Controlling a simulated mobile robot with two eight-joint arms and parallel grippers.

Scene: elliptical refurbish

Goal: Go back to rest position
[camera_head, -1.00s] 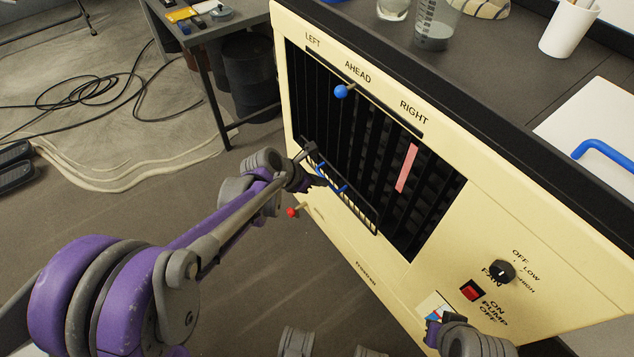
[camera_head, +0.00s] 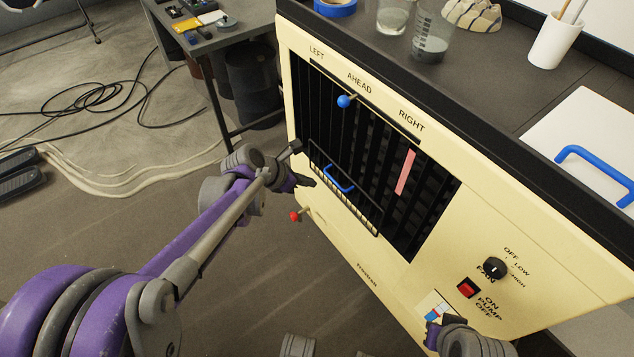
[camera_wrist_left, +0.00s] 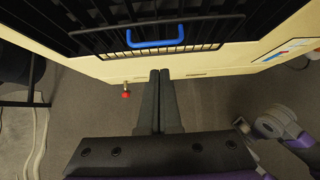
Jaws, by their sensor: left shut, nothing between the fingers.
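My left gripper (camera_head: 306,166) is in front of the left side of a cream cooler panel (camera_head: 340,250), just left of a wire basket (camera_head: 362,205) with a blue handle (camera_head: 338,180). In the left wrist view its two dark fingers (camera_wrist_left: 159,78) lie together, shut and empty, pointing toward the panel below the basket. The blue handle (camera_wrist_left: 155,36) is clear of the fingertips. Part of my right arm (camera_head: 468,338) shows at the bottom right, close to the panel's lower part. Its fingers cannot be made out.
The panel has a blue-knobbed lever (camera_head: 344,101), a pink strip (camera_head: 405,172), a fan knob (camera_head: 495,268) and a red switch (camera_head: 469,287). A red knob (camera_head: 295,216) sticks out at lower left. Cups stand on the counter above. Floor at left is open, with cables.

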